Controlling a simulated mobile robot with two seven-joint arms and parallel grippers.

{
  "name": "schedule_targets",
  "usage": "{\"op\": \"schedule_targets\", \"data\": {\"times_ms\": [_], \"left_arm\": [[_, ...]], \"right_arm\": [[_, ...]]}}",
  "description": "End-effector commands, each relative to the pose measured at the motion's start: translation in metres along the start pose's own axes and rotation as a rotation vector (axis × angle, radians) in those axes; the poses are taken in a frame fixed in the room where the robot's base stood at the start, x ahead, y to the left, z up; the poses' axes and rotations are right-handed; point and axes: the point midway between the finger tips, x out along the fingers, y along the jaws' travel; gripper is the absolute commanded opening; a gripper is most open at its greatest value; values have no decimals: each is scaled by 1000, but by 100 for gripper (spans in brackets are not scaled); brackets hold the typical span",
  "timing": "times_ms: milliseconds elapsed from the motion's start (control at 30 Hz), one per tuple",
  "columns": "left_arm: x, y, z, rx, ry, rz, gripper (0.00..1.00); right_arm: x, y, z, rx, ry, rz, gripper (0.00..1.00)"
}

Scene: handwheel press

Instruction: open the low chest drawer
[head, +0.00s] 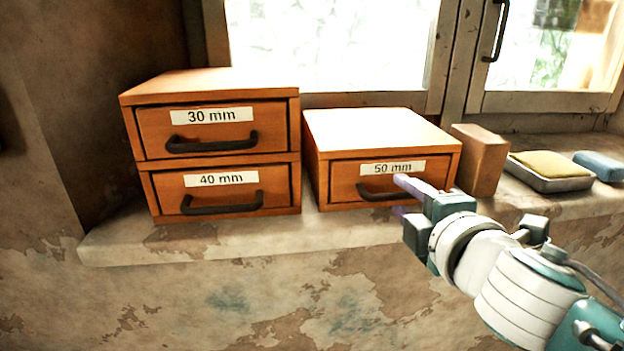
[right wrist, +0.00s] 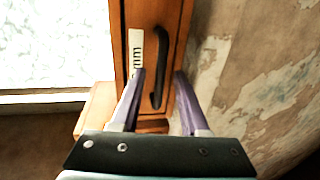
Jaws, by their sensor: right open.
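The low chest (head: 382,128) is an orange wooden box on the window ledge, with one drawer labelled 50 mm (head: 345,176). The drawer is shut, and its dark bar handle (head: 375,194) is partly hidden at the right by my right gripper (head: 401,198). The right gripper is open, with its purple fingers in front of the drawer's right part. In the right wrist view the handle (right wrist: 160,68) shows between the two spread fingers (right wrist: 160,74). I cannot tell whether the fingers touch it. My left gripper is not in view.
A taller chest (head: 205,82) with shut drawers labelled 30 mm and 40 mm stands left of the low chest. To the right are a brown block (head: 479,162), a tray (head: 546,180) with a yellow sponge (head: 551,163), and a blue block (head: 601,165). The window is behind.

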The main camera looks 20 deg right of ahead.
Motion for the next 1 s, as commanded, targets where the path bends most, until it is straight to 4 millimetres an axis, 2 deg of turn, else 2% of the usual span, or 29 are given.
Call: {"op": "schedule_targets", "data": {"times_ms": [133,533,1000], "left_arm": [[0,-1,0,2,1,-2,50],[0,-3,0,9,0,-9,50],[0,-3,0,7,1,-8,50]], "right_arm": [[0,0,0,1,0,0,44],[0,0,0,0,0,0,0],[0,0,0,0,0,0,0]]}}
